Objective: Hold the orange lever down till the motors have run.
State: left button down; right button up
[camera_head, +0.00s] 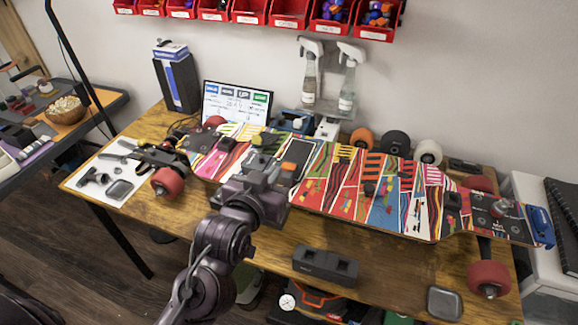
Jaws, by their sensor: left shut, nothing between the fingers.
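The longboard (330,185) lies along the wooden table, its patterned face up and red wheels at its ends. My left gripper (265,152) reaches in from below and is over the left half of the board. Its fingers are shut with nothing between them. A small orange piece (288,166) shows just right of the gripper; it may be the orange lever, and whether the gripper touches it I cannot tell. The gripper hides part of the board there. A red wheel (168,181) sits at the board's left end; I cannot tell whether any motor turns. My right gripper is not in view.
A labelled display (237,104) and two spray bottles (347,90) stand behind the board. A black two-well box (325,265) lies at the table's front edge, a grey tray (444,303) at front right. Small tools lie on a white sheet (112,172). Red bins (290,14) hang above.

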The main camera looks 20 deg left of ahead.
pick_arm(q)
jog(key=p, duration=0.2)
send_over(289, 177)
notch_tip(289, 177, down, 2)
jog(key=shift+w+a+f, duration=0.1)
jog(key=shift+w, duration=0.05)
notch_tip(289, 177, down, 3)
jog(key=shift+r, duration=0.1)
jog(key=shift+f, duration=0.75)
